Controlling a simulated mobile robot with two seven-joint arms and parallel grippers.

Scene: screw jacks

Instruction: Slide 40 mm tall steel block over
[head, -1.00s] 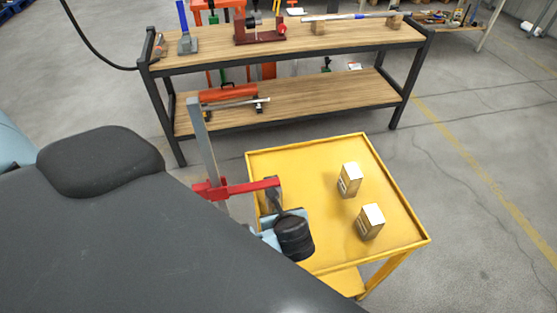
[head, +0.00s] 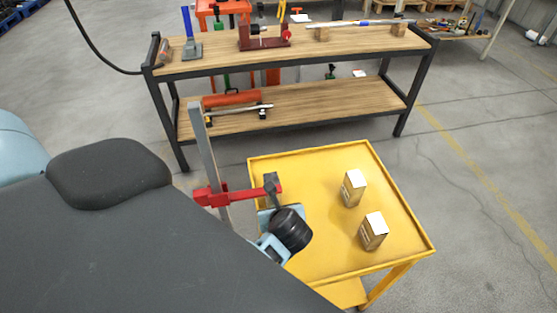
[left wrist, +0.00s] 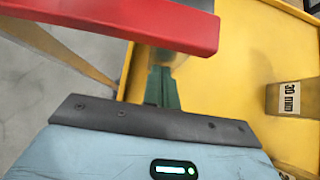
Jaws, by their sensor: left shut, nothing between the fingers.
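Two small steel blocks with bright tops stand on the yellow cart (head: 325,245): a far one (head: 354,188) and a near one (head: 373,232). Their labels are too small to read in the head view. In the left wrist view, a block marked 30 mm (left wrist: 289,97) shows at the right edge; I cannot tell which one it is. I cannot pick out a 40 mm mark. My left gripper (head: 271,184) is shut and empty at the cart's left side, apart from both blocks. In the left wrist view its fingers (left wrist: 162,85) are partly hidden by a red bar.
A wooden workbench (head: 300,97) with tools stands behind. The cart top around the blocks is clear.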

